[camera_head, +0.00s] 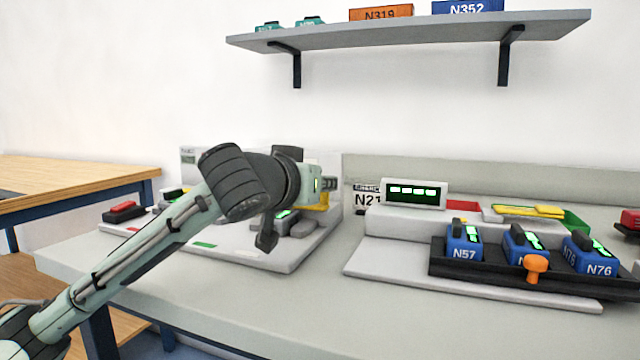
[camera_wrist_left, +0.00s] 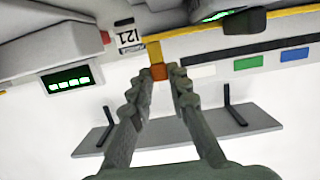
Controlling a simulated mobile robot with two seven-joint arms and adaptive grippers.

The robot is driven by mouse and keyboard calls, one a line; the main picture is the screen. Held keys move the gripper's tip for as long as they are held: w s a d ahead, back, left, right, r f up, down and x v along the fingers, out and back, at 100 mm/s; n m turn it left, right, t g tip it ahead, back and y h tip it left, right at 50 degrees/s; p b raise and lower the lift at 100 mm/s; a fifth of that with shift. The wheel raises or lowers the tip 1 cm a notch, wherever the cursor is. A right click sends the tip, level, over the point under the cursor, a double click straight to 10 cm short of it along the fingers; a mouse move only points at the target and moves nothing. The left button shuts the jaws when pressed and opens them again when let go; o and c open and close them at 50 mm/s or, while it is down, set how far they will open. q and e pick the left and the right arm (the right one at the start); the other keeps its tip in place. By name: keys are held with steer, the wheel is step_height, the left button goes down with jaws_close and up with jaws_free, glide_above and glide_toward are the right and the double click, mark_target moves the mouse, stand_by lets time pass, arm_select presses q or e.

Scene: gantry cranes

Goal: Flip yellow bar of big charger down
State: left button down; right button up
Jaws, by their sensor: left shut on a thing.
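The left charger station (camera_head: 195,232) has a light base with grey blocks, partly hidden behind my left arm. Its yellow bar (camera_head: 323,202) shows just beside my left gripper (camera_head: 328,184). In the left wrist view, seen upside down, the yellow bar (camera_wrist_left: 154,50) runs to an orange end piece (camera_wrist_left: 158,72) at the tips of my left gripper (camera_wrist_left: 172,71). The fingers are shut on that end. A longer yellow edge (camera_wrist_left: 210,27) runs across the station there. My right gripper is not in view.
To the right, a charger with a green display (camera_head: 415,192) stands behind a black tray (camera_head: 480,277) of blue batteries with an orange knob (camera_head: 536,266). A yellow piece (camera_head: 525,210) lies behind it. A wall shelf (camera_head: 420,36) hangs above. The front table strip is clear.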

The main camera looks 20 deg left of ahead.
arm_select(q)
steer(key=c, duration=1.4)
jaws_free()
steer(key=shift+c, duration=0.2)
steer(key=shift+s, duration=0.15)
steer(key=v, duration=0.7)
steer(key=shift+s, duration=0.2)
